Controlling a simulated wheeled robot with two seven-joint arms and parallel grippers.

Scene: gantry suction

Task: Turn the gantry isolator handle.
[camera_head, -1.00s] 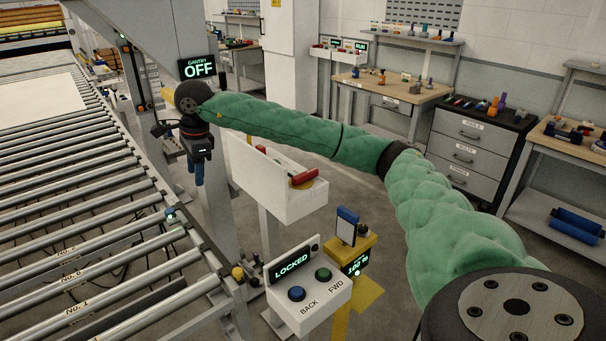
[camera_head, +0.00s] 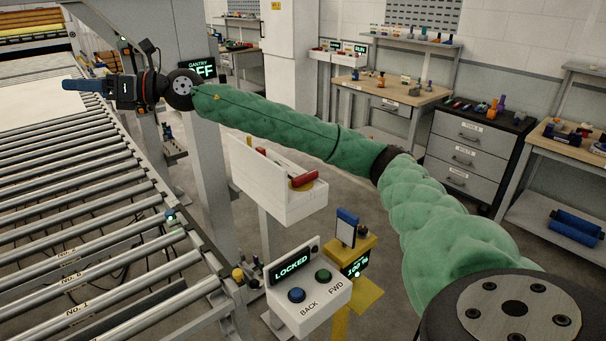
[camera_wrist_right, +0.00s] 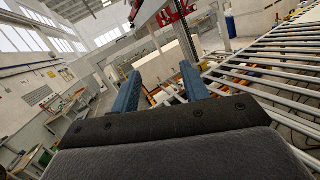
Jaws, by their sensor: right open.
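My right gripper (camera_head: 84,85) is at the end of the green-sleeved arm, level and pointing left above the roller conveyor. Its two blue fingers are apart and empty in the right wrist view (camera_wrist_right: 160,88). The display reading GANTRY OFF (camera_head: 197,66) is on the grey gantry column, partly covered by my right wrist. I cannot make out an isolator handle beside this display; my arm hides part of the column. A red handle (camera_head: 304,180) on a yellow disc sits on a white box, below and right of the gripper. My left gripper is not in view.
The roller conveyor (camera_head: 75,215) fills the left side. A console reading LOCKED (camera_head: 292,262) with BACK and FWD buttons stands at front centre, beside a yellow stand (camera_head: 352,252). Workbenches (camera_head: 400,90) line the back wall. Open floor lies between them.

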